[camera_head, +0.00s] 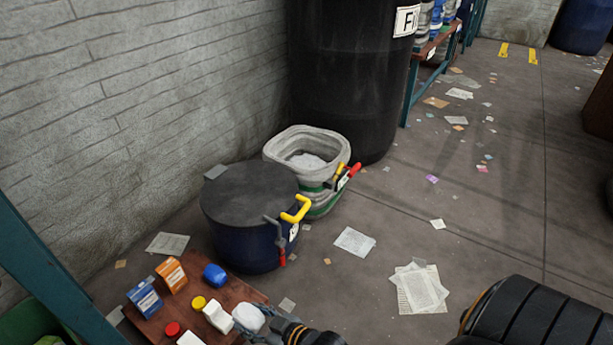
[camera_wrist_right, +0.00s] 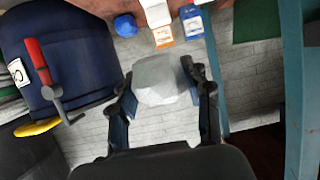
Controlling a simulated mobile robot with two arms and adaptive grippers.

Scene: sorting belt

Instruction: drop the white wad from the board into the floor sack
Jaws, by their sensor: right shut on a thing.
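The white wad (camera_head: 248,317) is a pale, faceted lump at the bottom of the head view. My right gripper (camera_head: 266,328) is shut on it. In the right wrist view the wad (camera_wrist_right: 158,80) sits between the two fingers of the right gripper (camera_wrist_right: 160,90). The brown board (camera_head: 150,322) lies below and left of the gripper, with several small items on it. The floor sack (camera_head: 325,140) is whitish with a green band. It stands open on the floor with pale stuff inside. My left gripper is out of view.
A lidded blue drum (camera_head: 246,225) with yellow and red handles stands between the board and the sack. A tall black barrel (camera_head: 345,80) is behind the sack. Paper sheets (camera_head: 420,288) litter the floor. A teal post (camera_head: 50,275) rises at the left.

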